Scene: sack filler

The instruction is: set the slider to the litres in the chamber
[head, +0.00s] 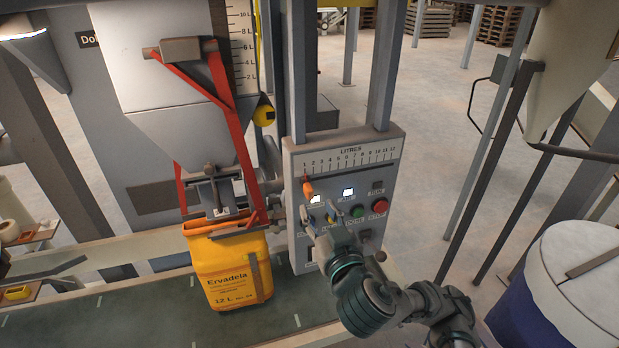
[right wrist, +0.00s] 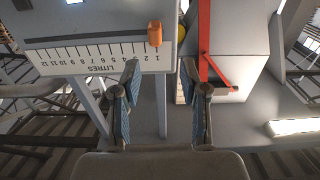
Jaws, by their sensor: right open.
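The control panel (head: 337,218) has a LITRES scale (head: 350,157) marked 1 to 12 along its top. The orange slider knob (head: 308,188) is at the low end, near the 1. The knob also shows in the right wrist view (right wrist: 155,33), where the scale looks upside down. My right gripper (head: 321,208) is open and empty in front of the panel, just below the knob. In the right wrist view its fingers (right wrist: 159,75) are apart, with the knob beyond them. The chamber (head: 160,75) has a litre gauge (head: 243,48); its fill level is unclear. My left gripper is not in view.
A yellow sack (head: 215,275) labelled 12 L hangs under the chamber spout, beside red bars, above the green conveyor (head: 130,320). The panel has a green button (head: 357,211) and a red button (head: 381,207). A white-topped drum (head: 580,275) stands at the right.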

